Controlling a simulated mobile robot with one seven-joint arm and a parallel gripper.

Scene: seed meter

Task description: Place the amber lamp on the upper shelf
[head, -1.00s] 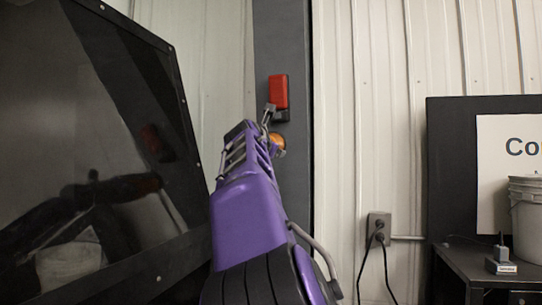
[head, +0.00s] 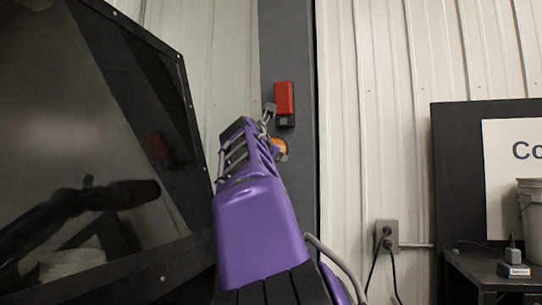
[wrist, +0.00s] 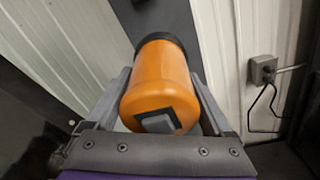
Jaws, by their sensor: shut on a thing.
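The amber lamp is an orange cylinder (wrist: 160,80) with a dark band at its far end and a dark square with a grey block on its near end. In the wrist view it lies between the two grey fingers of my gripper (wrist: 162,92), which is shut on it. In the head view only a small orange part of the lamp (head: 281,148) shows past my purple arm, which hides most of my gripper. I cannot make out an upper shelf in either view.
A dark post (head: 290,50) with a red box (head: 284,97) stands against the ribbed wall behind my arm. A large dark glossy panel (head: 100,130) is close on the left. An outlet (head: 386,234) with cables is right of the post. A bucket (head: 531,215) stands on a dark bench.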

